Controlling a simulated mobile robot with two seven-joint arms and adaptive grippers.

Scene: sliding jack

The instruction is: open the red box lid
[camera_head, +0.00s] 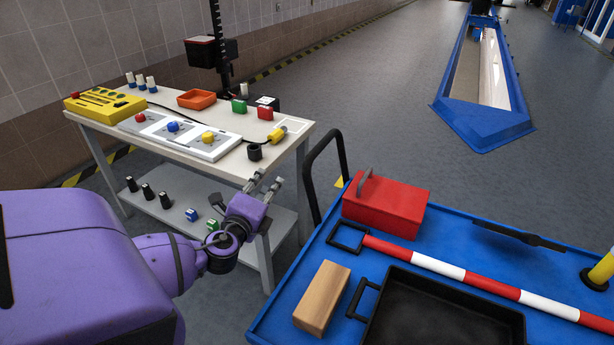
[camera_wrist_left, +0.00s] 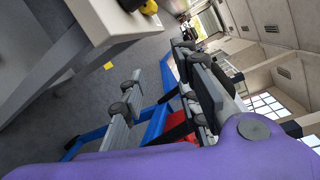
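The red box (camera_head: 388,207) sits on the blue cart top (camera_head: 463,228), with a grey handle (camera_head: 366,186) standing at its left end. Its lid looks shut. My left gripper (camera_head: 263,184) is to the left of the box, apart from it, in front of the workbench. Its two fingers are spread with nothing between them. In the left wrist view the fingers of the left gripper (camera_wrist_left: 165,98) are also wide apart, and a part of the red box (camera_wrist_left: 184,128) shows low behind them, mostly hidden. My right gripper is not in view.
A wooden block (camera_head: 322,297), a black tray (camera_head: 440,318) and a red-and-white bar (camera_head: 470,278) lie on the cart near the box. The cart's black push handle (camera_head: 311,185) rises between my left gripper and the box. A cluttered workbench (camera_head: 225,165) stands at the left.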

